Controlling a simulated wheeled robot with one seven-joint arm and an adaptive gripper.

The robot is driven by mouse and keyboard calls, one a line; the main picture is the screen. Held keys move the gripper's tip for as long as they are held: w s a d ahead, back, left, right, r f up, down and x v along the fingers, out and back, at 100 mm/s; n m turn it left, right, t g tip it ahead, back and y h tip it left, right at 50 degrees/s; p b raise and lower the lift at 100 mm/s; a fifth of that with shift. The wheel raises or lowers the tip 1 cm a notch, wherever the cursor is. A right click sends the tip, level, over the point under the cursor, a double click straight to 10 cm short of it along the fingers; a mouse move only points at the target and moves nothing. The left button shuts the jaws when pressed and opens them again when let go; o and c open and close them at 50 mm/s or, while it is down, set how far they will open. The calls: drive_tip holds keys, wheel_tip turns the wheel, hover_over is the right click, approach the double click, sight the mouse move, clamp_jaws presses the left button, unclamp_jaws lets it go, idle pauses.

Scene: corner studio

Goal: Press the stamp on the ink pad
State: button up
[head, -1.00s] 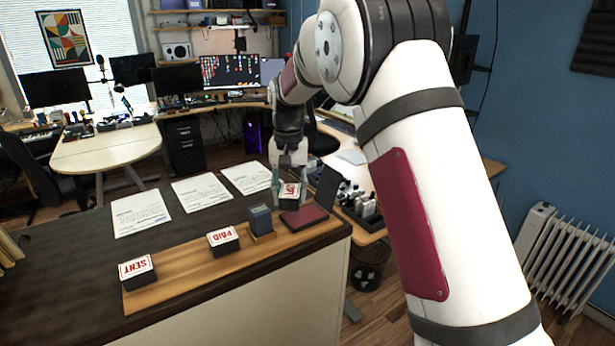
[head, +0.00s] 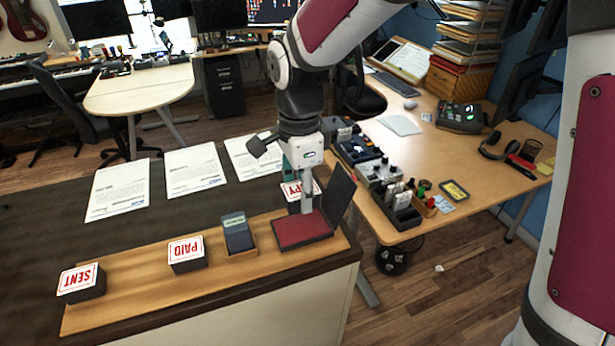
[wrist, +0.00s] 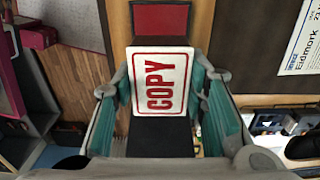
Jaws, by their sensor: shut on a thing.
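The COPY stamp (head: 291,190), a dark block with a white and red label on top, is in my gripper (head: 304,187). In the wrist view the COPY label (wrist: 160,85) lies between the two teal-padded fingers of my gripper (wrist: 166,100), which are shut on its sides. The open ink pad (head: 302,230) is red, with its black lid raised on the right. The stamp is just behind the pad in the head view; its underside is hidden, so any gap below it cannot be told. The pad's red surface (wrist: 160,17) also shows beyond the stamp in the wrist view.
On the wooden board (head: 130,291) stand the PAID stamp (head: 187,254), the SENT stamp (head: 81,283) and a small dark blue block (head: 237,233) in a wooden holder. White papers (head: 195,168) lie behind. A desk (head: 455,195) with equipment is at right.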

drive_tip(key=b, duration=0.2)
hover_over(301, 226)
wheel_tip(301, 226, down, 4)
drive_tip(key=shift+w+f, duration=0.1)
drive_tip(key=shift+f, duration=1)
drive_tip(key=shift+f, duration=0.25)
idle(0.9)
drive_tip(key=shift+r+p, duration=1.65)
drive_tip(key=shift+r, duration=2.15)
